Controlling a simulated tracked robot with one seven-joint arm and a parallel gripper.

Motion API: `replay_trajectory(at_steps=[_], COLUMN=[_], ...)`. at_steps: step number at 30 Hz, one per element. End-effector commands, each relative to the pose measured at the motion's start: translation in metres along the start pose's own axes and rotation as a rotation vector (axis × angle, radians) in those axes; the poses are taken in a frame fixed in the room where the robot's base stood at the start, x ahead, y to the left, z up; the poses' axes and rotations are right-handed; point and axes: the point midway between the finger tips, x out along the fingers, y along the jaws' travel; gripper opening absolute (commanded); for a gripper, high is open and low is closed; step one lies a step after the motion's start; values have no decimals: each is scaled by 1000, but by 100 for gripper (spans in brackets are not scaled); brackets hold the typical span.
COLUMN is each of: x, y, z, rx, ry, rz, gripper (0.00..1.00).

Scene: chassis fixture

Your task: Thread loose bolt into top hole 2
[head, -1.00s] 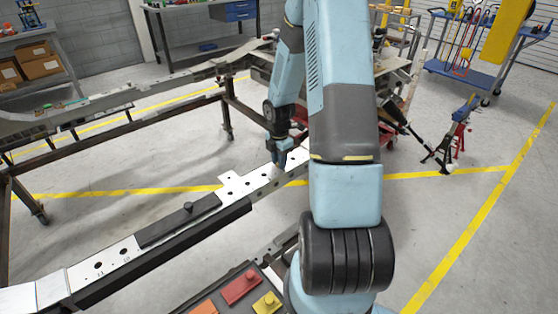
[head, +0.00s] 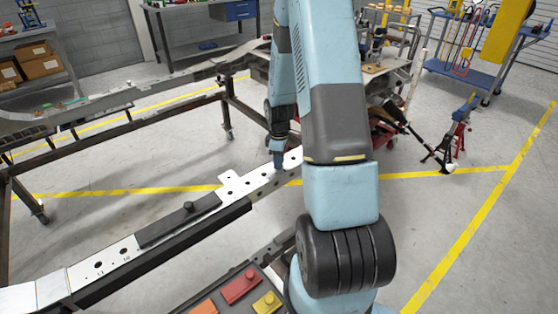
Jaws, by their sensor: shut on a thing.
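The chassis rail (head: 82,280) runs from the lower left to the centre, with a pale top face and a row of dark holes. My gripper (head: 278,166) points down over the far part of this rail, close to its top face. It is shut. The loose bolt between its fingers is hidden or too small to make out. I cannot tell whether the bolt touches a hole. The numbers by the holes near the gripper cannot be read, so top hole 2 cannot be singled out.
A black plate with a dark knob (head: 188,207) lies on the rail's middle. A tray with red and yellow blocks (head: 241,287) is at the bottom. A second frame rail (head: 105,100) runs behind. A blue cart (head: 470,70) stands far right. Open floor lies on the right.

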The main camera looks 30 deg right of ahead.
Motion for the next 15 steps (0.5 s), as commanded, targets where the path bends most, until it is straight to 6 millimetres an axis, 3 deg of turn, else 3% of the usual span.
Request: replay_trajectory(at_steps=[6,15], x=[0,0], y=[1,1], z=[-1,0], rx=[165,192], ry=[1,1], rz=[2,2], gripper=[0,0])
